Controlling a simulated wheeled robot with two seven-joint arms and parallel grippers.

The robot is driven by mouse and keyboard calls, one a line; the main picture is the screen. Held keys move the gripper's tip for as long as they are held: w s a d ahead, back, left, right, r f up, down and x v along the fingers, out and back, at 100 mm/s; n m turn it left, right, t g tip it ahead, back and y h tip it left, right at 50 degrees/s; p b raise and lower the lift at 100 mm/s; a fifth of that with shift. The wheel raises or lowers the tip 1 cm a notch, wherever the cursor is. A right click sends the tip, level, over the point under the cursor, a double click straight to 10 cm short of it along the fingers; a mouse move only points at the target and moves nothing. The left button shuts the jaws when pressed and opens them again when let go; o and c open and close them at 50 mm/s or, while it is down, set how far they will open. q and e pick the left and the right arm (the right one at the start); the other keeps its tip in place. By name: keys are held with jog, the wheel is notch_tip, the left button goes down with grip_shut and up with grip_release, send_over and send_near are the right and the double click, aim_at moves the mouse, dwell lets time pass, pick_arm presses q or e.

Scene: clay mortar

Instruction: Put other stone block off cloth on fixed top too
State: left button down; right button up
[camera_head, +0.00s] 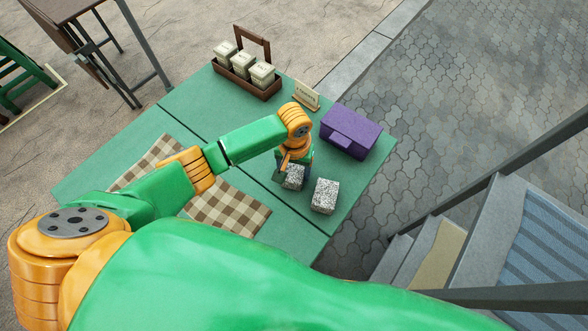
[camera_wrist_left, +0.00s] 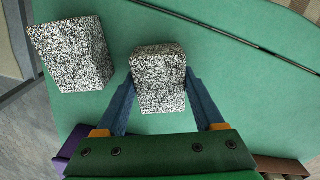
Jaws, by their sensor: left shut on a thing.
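Two grey speckled stone blocks show in the head view. My left gripper (camera_head: 293,168) is shut on one stone block (camera_head: 292,178); in the wrist view its blue fingers (camera_wrist_left: 160,86) press both sides of this block (camera_wrist_left: 158,72). I cannot tell whether the held block touches the top. The other stone block (camera_head: 325,196) stands free on the green table top (camera_head: 345,205), right of the held one, and also shows in the wrist view (camera_wrist_left: 72,55). The brown checked cloth (camera_head: 228,207) lies across the seam to the left, partly hidden by my arm. My right gripper is not in view.
A purple box (camera_head: 350,131) stands just beyond the blocks, near the table's right edge. A small sign (camera_head: 305,96) and a wooden carrier (camera_head: 246,82) with pale jars stand along the back. The top is bare between the seam and the blocks.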

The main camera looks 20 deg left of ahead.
aim_at(294, 171)
pick_arm(q)
jog(key=shift+f, duration=0.1)
grip_release()
notch_tip(294, 171, up, 12)
jog(key=p, duration=0.2)
jog(key=shift+s, duration=0.1)
